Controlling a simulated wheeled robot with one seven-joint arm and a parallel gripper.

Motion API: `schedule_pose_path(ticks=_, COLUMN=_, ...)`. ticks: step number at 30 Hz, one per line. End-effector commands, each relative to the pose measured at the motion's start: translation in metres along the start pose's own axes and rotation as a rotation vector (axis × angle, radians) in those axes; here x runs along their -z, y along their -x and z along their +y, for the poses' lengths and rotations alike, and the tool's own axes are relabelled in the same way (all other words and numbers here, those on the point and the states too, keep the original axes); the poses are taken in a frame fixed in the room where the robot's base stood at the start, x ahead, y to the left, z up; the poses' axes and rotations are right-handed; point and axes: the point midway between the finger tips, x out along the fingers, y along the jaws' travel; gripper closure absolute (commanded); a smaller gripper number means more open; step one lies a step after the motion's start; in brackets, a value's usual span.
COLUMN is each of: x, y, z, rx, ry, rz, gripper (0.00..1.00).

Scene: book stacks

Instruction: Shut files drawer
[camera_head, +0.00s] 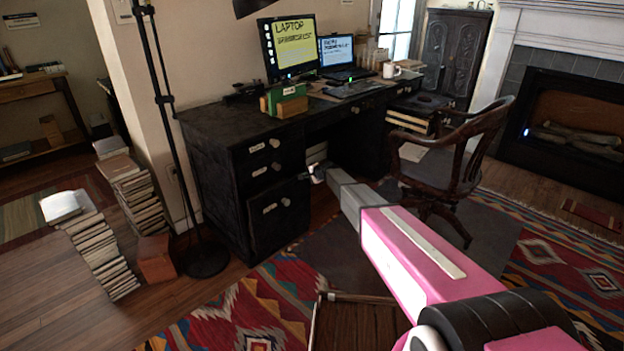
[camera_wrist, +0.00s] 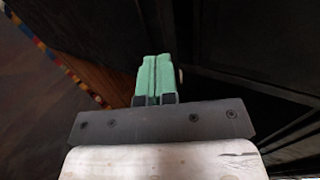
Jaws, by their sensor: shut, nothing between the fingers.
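The dark desk (camera_head: 225,150) has a left pedestal with labelled drawers; the labels are too small to read. Its large bottom drawer (camera_head: 270,222) has a round knob and seems to stand out slightly from the pedestal. My gripper (camera_head: 316,172) is at the right upper edge of that drawer, beside the knee space. In the wrist view, its green fingers (camera_wrist: 155,78) are together and empty, close to a dark panel (camera_wrist: 235,40). A small pale knob (camera_wrist: 180,75) shows just right of the fingertips. I cannot tell whether the fingers touch the panel.
A wooden armchair (camera_head: 450,160) stands right of my arm. A black floor lamp (camera_head: 205,258) and book stacks (camera_head: 98,250) stand left of the desk. Pale-edged boards or drawers (camera_head: 408,120) show at the desk's right side. Patterned rugs (camera_head: 255,310) cover the floor.

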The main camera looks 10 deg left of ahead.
Motion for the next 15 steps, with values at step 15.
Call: schedule_pose_path(ticks=15, x=-0.0001, y=-0.0104, z=-0.0056, rx=-0.001, ry=0.000, rz=0.000, gripper=1.00)
